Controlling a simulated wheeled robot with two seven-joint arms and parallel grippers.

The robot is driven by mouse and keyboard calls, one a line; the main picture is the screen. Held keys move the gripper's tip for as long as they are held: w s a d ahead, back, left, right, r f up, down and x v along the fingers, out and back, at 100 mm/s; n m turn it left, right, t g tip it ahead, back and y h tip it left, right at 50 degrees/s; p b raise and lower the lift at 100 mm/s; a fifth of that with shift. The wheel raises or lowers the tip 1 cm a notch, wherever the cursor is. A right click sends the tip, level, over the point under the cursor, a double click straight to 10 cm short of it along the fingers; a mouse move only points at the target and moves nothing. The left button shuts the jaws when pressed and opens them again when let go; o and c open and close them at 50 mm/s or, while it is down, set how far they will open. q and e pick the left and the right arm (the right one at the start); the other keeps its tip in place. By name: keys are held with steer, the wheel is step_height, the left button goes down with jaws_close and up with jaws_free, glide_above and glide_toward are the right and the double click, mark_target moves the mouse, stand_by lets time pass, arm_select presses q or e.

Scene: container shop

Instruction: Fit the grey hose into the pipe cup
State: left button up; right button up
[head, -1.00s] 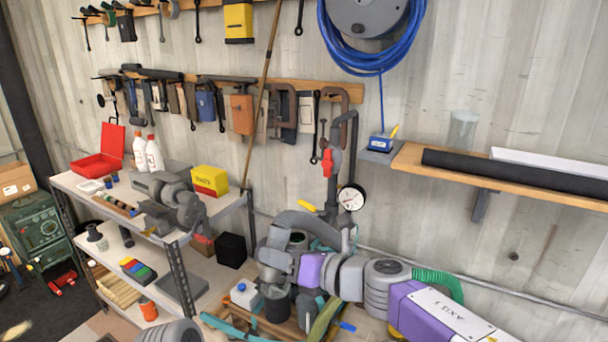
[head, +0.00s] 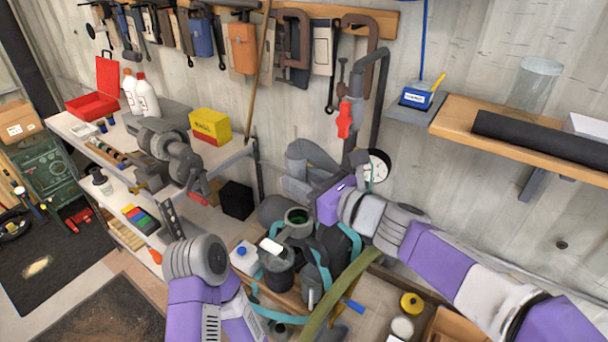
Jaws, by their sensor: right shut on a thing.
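The grey hose (head: 301,151) shows as a short thick curve in front of the wall, left of the grey pipe (head: 376,100) with the red valve handle (head: 344,120). My right gripper (head: 322,184) is shut on the hose, below and left of the pipe's lower part. Its fingers are small and partly hidden by the purple wrist. The pipe cup cannot be made out clearly, and I cannot tell whether the hose end touches it.
A pressure gauge (head: 379,166) sits beside the pipe, close to my right wrist. A shelf rack (head: 75,128) is at left; a wooden wall shelf (head: 458,110) is at right.

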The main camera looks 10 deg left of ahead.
steer(key=f, duration=0.1)
steer(key=f+b, duration=0.2)
steer(key=shift+w, duration=0.25)
steer(key=shift+s+f+b, duration=0.15)
steer(key=shift+f+b, duration=0.55)
steer(key=shift+f, duration=0.05)
steer(key=shift+f+b, duration=0.55)
steer(key=shift+b, duration=0.05)
steer(key=shift+r, duration=0.1)
steer(key=shift+d+b, duration=0.1)
steer(key=shift+b, duration=0.25)
steer(key=shift+f+b, duration=1.4)
steer(key=shift+b, duration=0.45)
stand_by(1.0)
steer(key=o, duration=1.3)
